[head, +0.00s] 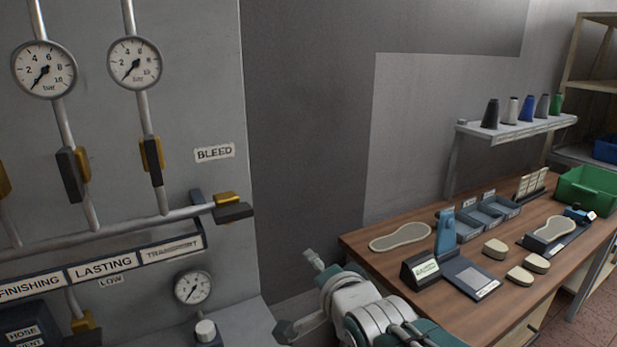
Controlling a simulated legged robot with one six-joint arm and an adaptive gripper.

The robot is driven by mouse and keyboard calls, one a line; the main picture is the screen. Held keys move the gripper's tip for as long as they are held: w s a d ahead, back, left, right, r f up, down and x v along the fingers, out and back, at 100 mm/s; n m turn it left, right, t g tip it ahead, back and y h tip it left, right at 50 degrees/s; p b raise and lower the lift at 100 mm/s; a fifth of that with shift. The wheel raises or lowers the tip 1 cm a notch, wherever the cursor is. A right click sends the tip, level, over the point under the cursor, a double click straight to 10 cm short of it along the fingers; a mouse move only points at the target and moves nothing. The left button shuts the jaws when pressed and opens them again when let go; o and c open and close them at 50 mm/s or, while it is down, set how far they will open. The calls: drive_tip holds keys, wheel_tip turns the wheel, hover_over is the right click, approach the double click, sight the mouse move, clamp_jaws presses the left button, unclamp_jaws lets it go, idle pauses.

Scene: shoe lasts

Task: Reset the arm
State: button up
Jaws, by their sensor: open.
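My arm reaches in from the bottom edge of the head view, pale grey and teal. My gripper (298,292) is at its front end, with one finger up near the table's left corner and the other lower, by the grey panel's edge. The fingers are spread apart and nothing shows between them. The gripper is in front of the gap between the panel and the workbench, apart from the objects on the bench. The rest of the arm is cut off by the picture's bottom edge.
A grey panel with gauges (135,63), pipes and a yellow-and-black valve handle (230,207) stands at left. A wooden workbench (400,275) at right holds a sole (400,237), blue trays (487,218), a scale-like device (470,278) and a green bin (590,190). A shelf (520,130) carries several cones.

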drive_tip(key=s+d+f+n+g+h, duration=0.2)
drive_tip(key=s+d+f+n+g, duration=0.2)
drive_tip(key=s+d, duration=0.4)
drive_tip(key=s+d+f+n+g+h, duration=0.3)
drive_tip(key=s+d+f+n+g, duration=0.1)
drive_tip(key=s+d, duration=0.3)
drive_tip(key=shift+s+d+n, duration=0.4)
drive_tip(key=shift+s, duration=0.65)
